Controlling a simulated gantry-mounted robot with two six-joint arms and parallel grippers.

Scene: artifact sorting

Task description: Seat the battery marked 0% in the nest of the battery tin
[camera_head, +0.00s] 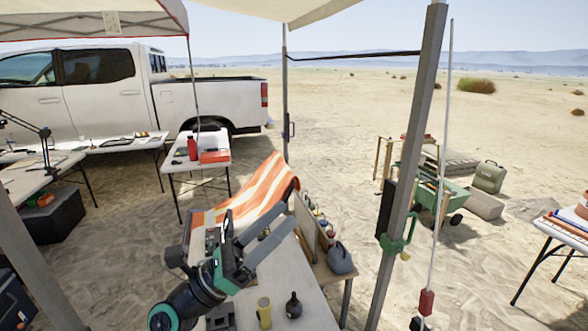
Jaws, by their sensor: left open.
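My left arm comes in from the bottom left, over a pale table (283,270). Its gripper (257,220) is open, with its two fingers spread apart and pointing up and away. I see nothing held between them. I cannot make out the battery marked 0% or the battery tin; the arm and gripper hide part of the tabletop. A dark grey object (220,318) at the bottom edge, beside my arm, is too cut off to identify. My right gripper is not in view.
An orange-striped cloth (262,190) lies behind the gripper. A grey bag (340,258) sits to the right. A tent pole (408,165) rises farther right.

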